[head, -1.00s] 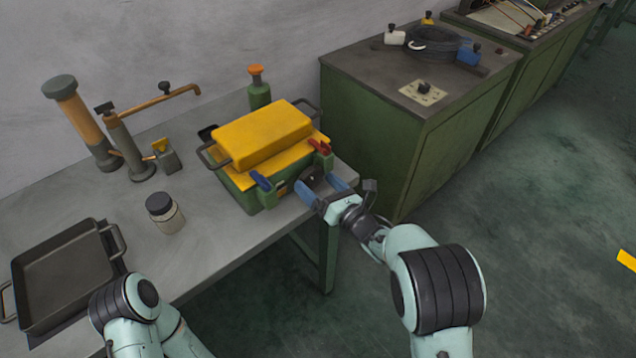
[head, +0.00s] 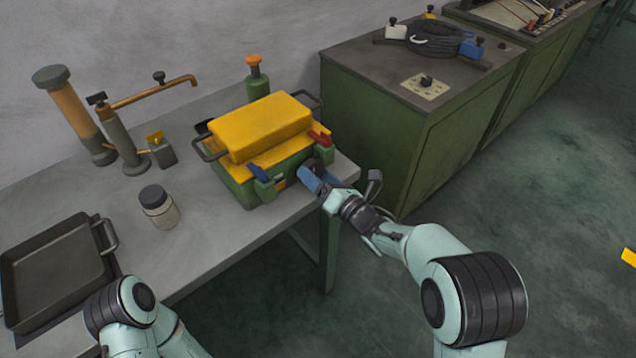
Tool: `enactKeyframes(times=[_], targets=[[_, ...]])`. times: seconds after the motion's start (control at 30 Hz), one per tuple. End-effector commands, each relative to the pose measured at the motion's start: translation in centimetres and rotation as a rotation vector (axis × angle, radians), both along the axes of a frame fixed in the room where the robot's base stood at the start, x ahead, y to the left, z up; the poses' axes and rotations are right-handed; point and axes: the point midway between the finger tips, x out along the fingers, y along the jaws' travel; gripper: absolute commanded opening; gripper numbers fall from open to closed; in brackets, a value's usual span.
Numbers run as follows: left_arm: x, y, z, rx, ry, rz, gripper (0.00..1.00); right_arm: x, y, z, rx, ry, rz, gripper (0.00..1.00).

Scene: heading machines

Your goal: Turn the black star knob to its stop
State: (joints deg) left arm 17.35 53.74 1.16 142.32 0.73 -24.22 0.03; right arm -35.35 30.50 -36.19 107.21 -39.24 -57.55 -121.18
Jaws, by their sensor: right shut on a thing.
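The green box-shaped machine (head: 237,188) with a yellow top (head: 262,125) stands at the right end of the grey bench. My right gripper (head: 306,174) is at its front face, between the blue lever (head: 258,172) and the red lever (head: 320,138). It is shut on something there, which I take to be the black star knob. The blue fingers and the wrist hide the knob, so its turn angle cannot be seen. My left gripper is out of view; only part of my left arm shows at bottom left.
A black tray (head: 106,290), a lidded jar (head: 160,210) and a grey stand with a brass arm (head: 122,140) are on the bench. A green cabinet (head: 385,140) stands close on the right.

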Motion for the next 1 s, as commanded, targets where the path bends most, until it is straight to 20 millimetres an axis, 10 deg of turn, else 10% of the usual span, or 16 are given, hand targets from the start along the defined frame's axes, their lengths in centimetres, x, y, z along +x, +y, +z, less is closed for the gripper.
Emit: enactKeyframes(times=[0.5,0.53,0.6,1.0], targets=[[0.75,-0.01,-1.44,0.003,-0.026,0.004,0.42,-0.05,0.02,-0.08,0.152,0.114,0.001,0.45],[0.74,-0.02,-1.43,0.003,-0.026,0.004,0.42,-0.05,0.02,-0.08,0.152,0.114,0.001,0.79],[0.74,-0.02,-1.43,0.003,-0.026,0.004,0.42,-0.05,0.02,-0.1,0.151,0.114,0.001,1.0],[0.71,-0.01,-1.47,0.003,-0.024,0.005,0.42,-0.03,-0.1,-0.33,0.148,0.118,-0.002,1.0]])
